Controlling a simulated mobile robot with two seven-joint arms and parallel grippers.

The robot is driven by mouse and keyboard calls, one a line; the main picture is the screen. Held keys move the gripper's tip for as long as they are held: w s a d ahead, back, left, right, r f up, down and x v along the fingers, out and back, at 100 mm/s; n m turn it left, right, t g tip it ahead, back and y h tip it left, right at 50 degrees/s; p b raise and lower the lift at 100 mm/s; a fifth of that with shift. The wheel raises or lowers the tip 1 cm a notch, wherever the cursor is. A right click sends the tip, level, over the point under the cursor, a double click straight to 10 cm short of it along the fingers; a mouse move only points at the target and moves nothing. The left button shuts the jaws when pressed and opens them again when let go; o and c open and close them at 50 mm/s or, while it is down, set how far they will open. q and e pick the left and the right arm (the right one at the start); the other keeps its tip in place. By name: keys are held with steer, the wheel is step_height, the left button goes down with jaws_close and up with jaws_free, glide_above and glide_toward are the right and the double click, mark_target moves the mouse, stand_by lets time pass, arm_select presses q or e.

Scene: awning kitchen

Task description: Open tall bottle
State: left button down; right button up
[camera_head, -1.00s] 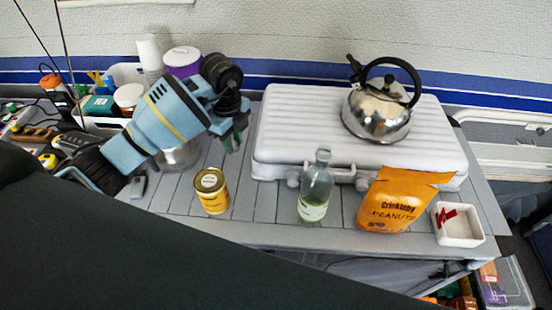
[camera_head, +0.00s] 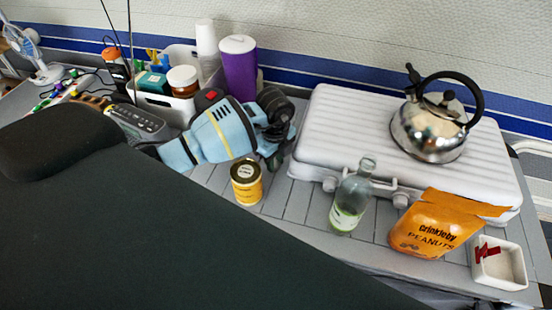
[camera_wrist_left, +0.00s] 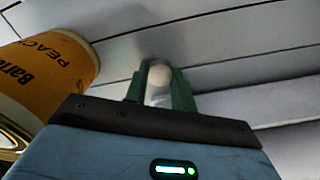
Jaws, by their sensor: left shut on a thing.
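The tall bottle (camera_head: 350,196) is clear glass with a pale label and greenish contents. It stands upright on the grey slatted table, in front of the white case. Its neck shows no clear cap. My left gripper (camera_head: 275,160) is left of the bottle, apart from it, low behind the yellow can. In the left wrist view its dark green fingers (camera_wrist_left: 160,88) are shut on a small, pale, rounded piece (camera_wrist_left: 159,82); it may be the bottle's stopper, but I cannot tell for sure. My right gripper is not in view.
The yellow peach can (camera_head: 246,183) stands close to my left gripper. The white case (camera_head: 330,130) carries a steel kettle (camera_head: 432,128). An orange peanut bag (camera_head: 435,225) and a white box (camera_head: 500,262) are right of the bottle. A purple cup (camera_head: 239,70) stands behind my arm.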

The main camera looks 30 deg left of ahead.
arm_select(q)
steer(key=shift+f, duration=0.1)
steer(key=c, duration=1.2)
jaws_free()
steer(key=shift+o, duration=0.2)
step_height(320, 180, up, 12)
steer(key=p, duration=0.1)
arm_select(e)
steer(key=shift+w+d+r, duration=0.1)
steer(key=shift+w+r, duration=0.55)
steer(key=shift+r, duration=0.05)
